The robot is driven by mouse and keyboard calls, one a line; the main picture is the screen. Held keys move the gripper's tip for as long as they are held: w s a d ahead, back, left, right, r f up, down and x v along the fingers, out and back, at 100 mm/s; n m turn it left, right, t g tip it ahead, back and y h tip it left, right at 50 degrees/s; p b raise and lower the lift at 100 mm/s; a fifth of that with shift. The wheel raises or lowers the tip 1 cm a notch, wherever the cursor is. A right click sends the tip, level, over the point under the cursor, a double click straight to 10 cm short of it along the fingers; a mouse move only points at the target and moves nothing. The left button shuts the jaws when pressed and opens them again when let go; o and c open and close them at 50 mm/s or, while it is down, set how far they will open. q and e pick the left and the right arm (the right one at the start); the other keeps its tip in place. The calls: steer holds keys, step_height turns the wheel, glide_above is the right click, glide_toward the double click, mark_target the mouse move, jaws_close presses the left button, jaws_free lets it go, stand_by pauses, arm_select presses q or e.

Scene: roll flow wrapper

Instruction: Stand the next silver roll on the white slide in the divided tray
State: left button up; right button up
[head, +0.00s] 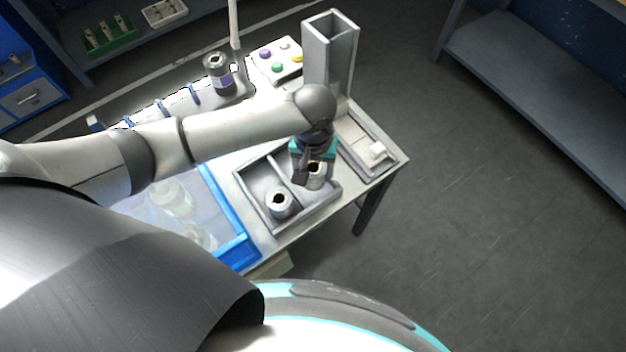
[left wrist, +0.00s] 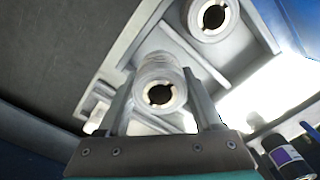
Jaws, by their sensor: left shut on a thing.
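The grey divided tray (head: 258,214) lies near the table's front corner. One silver roll (head: 279,204) stands upright in its left compartment; it also shows in the left wrist view (left wrist: 212,16). My left gripper (head: 308,172) is shut on a second silver roll (head: 318,178), upright at the right compartment. In the left wrist view this roll (left wrist: 160,88) sits between the two fingers. I cannot tell whether its base touches the tray floor. The white slide (head: 362,143) lies right of the tray, with a small white block on it. My right gripper is not in view.
A tall grey chute (head: 330,55) stands behind the slide. A blue-edged bin (head: 232,225) is left of the tray. A button panel (head: 276,62) and a dark roll with a purple label (head: 219,76) are at the back. Open floor lies to the right.

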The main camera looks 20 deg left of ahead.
mark_target(313, 167)
arm_select(q)
step_height(313, 167, down, 4)
steer(key=shift+b, duration=0.7)
steer(key=shift+f, duration=0.25)
steer(key=shift+f, duration=0.15)
steer(key=o, duration=1.2)
step_height(313, 167, up, 12)
steer(key=p, duration=0.3)
steer(key=shift+p, duration=0.4)
